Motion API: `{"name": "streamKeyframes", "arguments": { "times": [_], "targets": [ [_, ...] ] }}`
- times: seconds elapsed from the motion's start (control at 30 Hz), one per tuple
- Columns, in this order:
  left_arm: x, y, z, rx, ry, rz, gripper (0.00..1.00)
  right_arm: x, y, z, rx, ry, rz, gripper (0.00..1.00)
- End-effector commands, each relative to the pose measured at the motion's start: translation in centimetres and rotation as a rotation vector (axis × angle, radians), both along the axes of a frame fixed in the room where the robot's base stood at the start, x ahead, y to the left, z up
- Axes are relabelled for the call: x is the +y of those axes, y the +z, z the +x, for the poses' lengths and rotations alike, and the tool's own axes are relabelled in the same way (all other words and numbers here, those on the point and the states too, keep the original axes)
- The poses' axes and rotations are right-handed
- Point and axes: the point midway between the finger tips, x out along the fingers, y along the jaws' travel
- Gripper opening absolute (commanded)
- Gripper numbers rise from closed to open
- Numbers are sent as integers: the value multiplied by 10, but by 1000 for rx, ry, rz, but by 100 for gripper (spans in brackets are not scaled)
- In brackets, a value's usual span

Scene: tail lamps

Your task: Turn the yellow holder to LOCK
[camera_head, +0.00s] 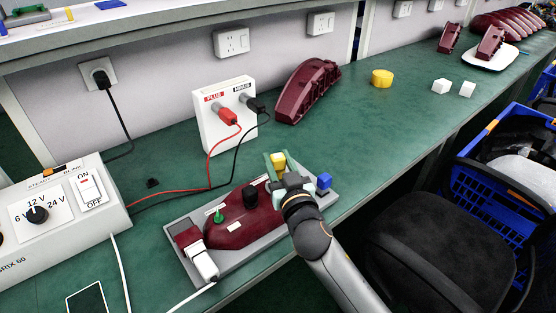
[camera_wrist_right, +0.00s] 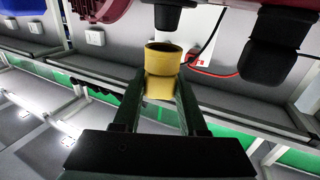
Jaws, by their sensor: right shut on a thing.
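The yellow holder (camera_head: 278,159) shows just beyond my right gripper (camera_head: 282,176), at the back right of the maroon tail lamp (camera_head: 228,232). In the right wrist view the yellow holder (camera_wrist_right: 160,86) sits between the two dark fingers of my right gripper (camera_wrist_right: 160,92), which is shut on it. Its wider rim faces away from the palm. A black holder (camera_head: 250,196) and a green one (camera_head: 218,216) stand on the lamp. No LOCK mark can be read. My right wrist hides part of the lamp's right end. My left gripper is out of view.
The lamp lies on a grey fixture (camera_head: 182,258) with a blue block (camera_head: 324,182) at its right end. A white PLUS/MINUS box (camera_head: 210,128) with red and black cables stands behind. A power supply (camera_head: 70,210) is at left. A yellow cylinder (camera_head: 382,78) lies farther right on the green bench.

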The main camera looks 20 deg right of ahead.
Motion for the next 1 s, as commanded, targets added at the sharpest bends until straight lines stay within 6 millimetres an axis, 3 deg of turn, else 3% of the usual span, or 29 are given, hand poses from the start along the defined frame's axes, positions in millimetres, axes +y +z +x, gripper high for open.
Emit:
{"name": "streamKeyframes", "arguments": {
  "times": [1.0],
  "targets": [
    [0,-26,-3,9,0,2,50,0,-28,0,1,-1,0,0]
  ]
}}
